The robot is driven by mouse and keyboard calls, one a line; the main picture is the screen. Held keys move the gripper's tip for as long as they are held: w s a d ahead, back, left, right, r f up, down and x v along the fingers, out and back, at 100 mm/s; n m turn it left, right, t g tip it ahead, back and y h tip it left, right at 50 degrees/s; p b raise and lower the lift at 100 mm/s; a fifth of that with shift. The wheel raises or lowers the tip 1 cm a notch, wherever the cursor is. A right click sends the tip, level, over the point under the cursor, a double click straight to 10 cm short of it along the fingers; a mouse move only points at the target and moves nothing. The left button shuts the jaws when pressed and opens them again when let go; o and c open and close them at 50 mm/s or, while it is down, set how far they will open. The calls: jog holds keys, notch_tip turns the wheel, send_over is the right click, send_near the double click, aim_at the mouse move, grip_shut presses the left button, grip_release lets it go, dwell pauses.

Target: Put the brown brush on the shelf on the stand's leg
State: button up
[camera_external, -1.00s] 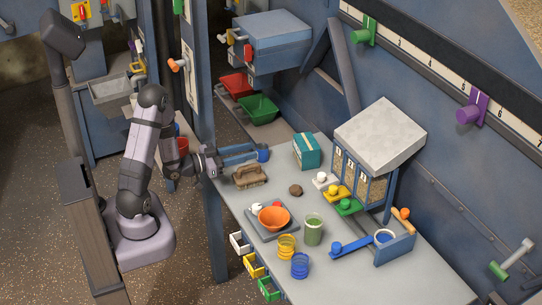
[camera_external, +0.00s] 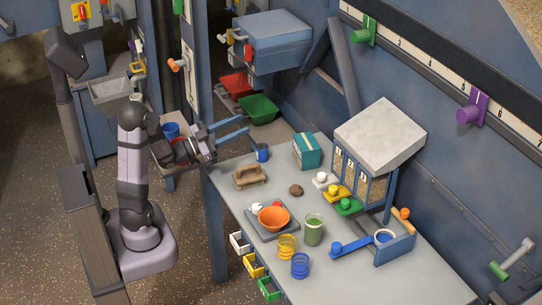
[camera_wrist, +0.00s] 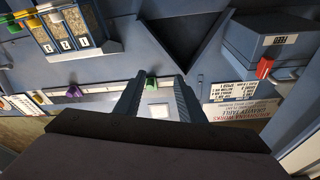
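The brown brush (camera_external: 250,177) lies on the grey table (camera_external: 225,190) near its left end, in the external view. My gripper (camera_external: 245,125) is raised above and behind the brush, with its two long blue fingers apart and nothing between them. The wrist view also shows the fingers (camera_wrist: 160,80) apart and empty, facing the back wall; the brush is not in that view. A blue upright (camera_external: 216,240) stands at the table's left end.
A blue cup (camera_external: 262,153) stands behind the brush. A blue container (camera_external: 171,130) is by the small shelf. A dark lump (camera_external: 296,190), a teal box (camera_external: 307,151) and a scale with an orange bowl (camera_external: 273,217) lie to the right. Red and green bins (camera_external: 259,109) are behind.

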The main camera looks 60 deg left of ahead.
notch_tip(320, 180, up, 4)
jog(key=s+d+f+m+h+b, duration=0.1)
jog(key=d+m+h+b, duration=0.15)
jog(key=m, duration=0.25)
jog(key=m+g+y, duration=0.2)
jog(key=m+g, duration=0.5)
jog(key=m, duration=1.9)
send_over(234, 178)
jog(key=shift+f, duration=7.1)
notch_tip(234, 178, down, 3)
jog(key=shift+f+h+b, duration=0.15)
jog(key=shift+h+b, duration=0.1)
jog(key=shift+b, duration=0.35)
jog(key=shift+x, duration=1.1)
jog(key=shift+w, duration=0.35)
